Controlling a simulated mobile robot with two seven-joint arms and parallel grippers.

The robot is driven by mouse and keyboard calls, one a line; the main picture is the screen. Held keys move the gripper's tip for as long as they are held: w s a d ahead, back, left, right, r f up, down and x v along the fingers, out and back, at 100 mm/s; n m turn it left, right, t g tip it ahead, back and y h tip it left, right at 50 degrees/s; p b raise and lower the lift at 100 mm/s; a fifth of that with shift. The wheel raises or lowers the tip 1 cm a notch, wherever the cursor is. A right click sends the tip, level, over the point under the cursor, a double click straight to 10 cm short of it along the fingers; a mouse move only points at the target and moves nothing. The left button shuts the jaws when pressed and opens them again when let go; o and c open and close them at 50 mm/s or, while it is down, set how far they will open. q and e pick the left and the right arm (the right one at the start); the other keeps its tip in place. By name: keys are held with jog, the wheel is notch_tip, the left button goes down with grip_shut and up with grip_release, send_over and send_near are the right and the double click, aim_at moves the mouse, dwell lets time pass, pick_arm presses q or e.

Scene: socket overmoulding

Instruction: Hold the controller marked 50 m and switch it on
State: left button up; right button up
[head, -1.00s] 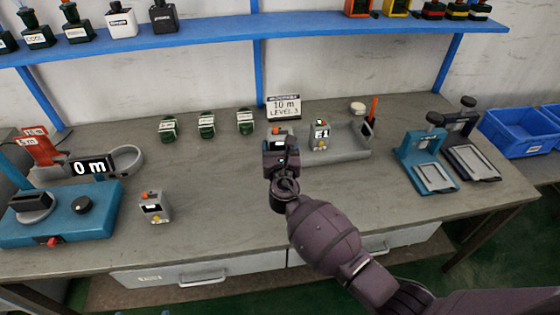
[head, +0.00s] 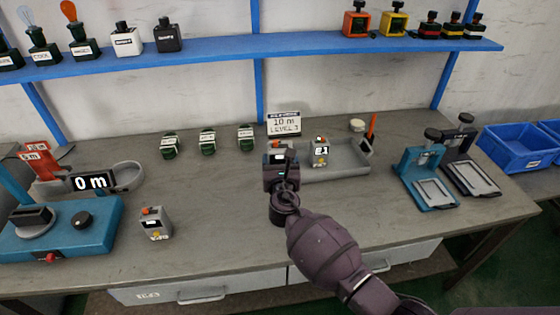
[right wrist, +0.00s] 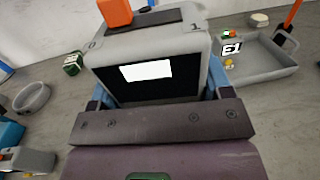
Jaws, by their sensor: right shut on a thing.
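My right gripper (head: 279,172) is shut on a grey controller (head: 277,157) above the bench, left of the tray. In the right wrist view the same controller (right wrist: 150,50) fills the space between the fingers. It has a black face with a white panel; I cannot read any range marking on it. Its orange switch knob (right wrist: 115,12) sits at the side marked 0, away from the side marked 1. A second grey controller (head: 155,223) stands on the bench at left, its label too small to read. A third, marked E1 (head: 320,151), is in the tray. My left gripper is not in view.
The grey tray (head: 350,172) lies right of my gripper. A sign reading 10 m, LEVEL 3 (head: 285,123) stands behind. Two clamp stands are at right. The front middle bench is clear.

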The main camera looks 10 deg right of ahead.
jog(key=shift+f+b, duration=1.25)
jog(key=shift+f, duration=0.1)
jog(key=shift+f+b, duration=1.55)
jog(key=shift+f, duration=0.3)
jog(key=shift+f+b, duration=3.75)
jog(key=shift+f, duration=1.25)
jog(key=shift+f+b, duration=0.45)
jog(key=shift+f, duration=0.2)
jog(key=shift+f+b, duration=0.55)
jog(key=shift+f, duration=0.3)
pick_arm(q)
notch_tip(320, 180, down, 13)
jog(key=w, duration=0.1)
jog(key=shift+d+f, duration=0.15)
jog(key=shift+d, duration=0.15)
